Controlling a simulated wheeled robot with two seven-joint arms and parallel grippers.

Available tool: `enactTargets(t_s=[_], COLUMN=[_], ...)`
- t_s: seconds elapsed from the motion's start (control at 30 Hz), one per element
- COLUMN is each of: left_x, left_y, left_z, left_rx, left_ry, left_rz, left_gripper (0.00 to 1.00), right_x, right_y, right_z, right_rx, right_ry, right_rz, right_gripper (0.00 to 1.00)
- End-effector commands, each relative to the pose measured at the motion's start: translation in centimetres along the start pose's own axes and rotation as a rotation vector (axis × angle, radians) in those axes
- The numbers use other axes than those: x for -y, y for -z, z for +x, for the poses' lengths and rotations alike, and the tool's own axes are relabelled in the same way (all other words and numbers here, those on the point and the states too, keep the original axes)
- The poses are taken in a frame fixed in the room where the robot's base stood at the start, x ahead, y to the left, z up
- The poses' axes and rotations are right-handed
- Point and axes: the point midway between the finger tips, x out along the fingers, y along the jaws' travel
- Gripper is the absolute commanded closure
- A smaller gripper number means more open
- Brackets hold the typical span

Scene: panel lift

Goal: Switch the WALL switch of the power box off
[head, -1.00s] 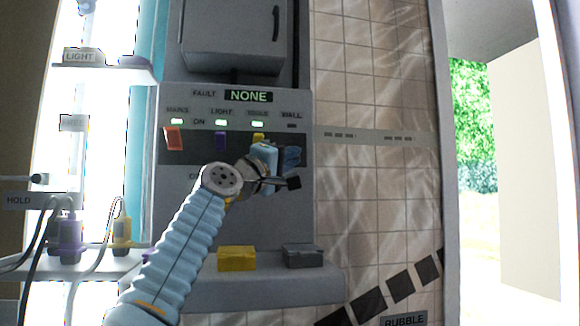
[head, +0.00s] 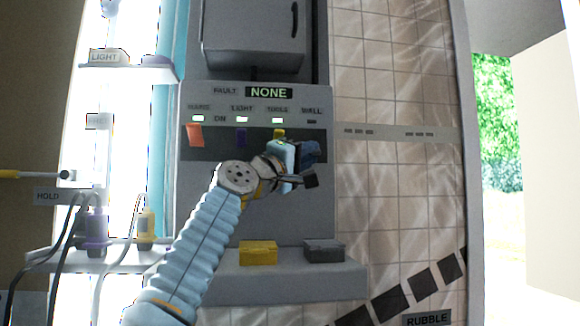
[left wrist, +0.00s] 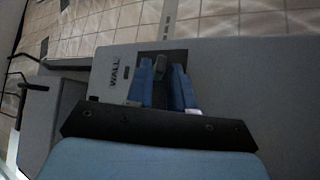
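The grey power box (head: 220,205) stands on the tiled wall, with a row of switches labelled MAINS, LIGHT, one I cannot read clearly, and WALL (head: 312,111). The lamps over the first three glow; the small lamp under WALL (head: 312,122) is dark. My left gripper (head: 300,155) is at the WALL column and hides its switch in the head view. In the left wrist view, the two blue fingers (left wrist: 163,85) stand either side of a dark lever (left wrist: 160,66) beside the WALL label (left wrist: 115,72). Whether they press on it is unclear. My right gripper is not in view.
A yellow block (head: 258,253) and a grey block (head: 324,251) rest on the ledge below. A shelf with plugs and cables (head: 95,235) is at the left. The FAULT display reads NONE.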

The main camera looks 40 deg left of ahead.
Motion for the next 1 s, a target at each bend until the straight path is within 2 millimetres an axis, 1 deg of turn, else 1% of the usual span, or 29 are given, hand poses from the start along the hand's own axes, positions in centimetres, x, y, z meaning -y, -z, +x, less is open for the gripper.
enactTargets(t_s=[0.03, 0.17, 0.3, 0.33, 0.5, 0.6, 0.7, 1.0], left_x=[0.4, 0.5, 0.1, -0.1, 0.0, 0.1, 0.1, 0.1], left_y=[-0.1, -0.2, -0.1, 0.0, 0.0, 0.0, 0.0, 0.0], left_z=[-1.3, -4.5, -7.9, -8.3, -11.1, -12.1, -12.5, -12.6], left_rx=[-0.002, -0.002, -0.002, 0.0, -0.001, -0.001, 0.0, -0.001], left_ry=[-0.001, -0.002, -0.001, -0.002, -0.001, 0.0, 0.0, 0.0], left_rz=[0.001, 0.0, -0.001, -0.001, 0.0, 0.0, 0.0, 0.0], left_gripper=[0.78, 0.78, 0.78, 0.78, 0.78, 0.78, 0.78, 0.78], right_x=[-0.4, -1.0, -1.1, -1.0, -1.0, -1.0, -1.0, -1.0], right_y=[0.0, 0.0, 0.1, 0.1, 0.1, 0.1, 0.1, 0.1], right_z=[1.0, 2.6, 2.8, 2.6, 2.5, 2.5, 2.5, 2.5], right_rx=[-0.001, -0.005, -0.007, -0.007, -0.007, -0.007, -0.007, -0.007], right_ry=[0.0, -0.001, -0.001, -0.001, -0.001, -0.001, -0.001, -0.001], right_rz=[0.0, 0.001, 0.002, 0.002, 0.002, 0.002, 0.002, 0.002], right_gripper=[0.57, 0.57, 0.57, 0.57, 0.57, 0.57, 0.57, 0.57])
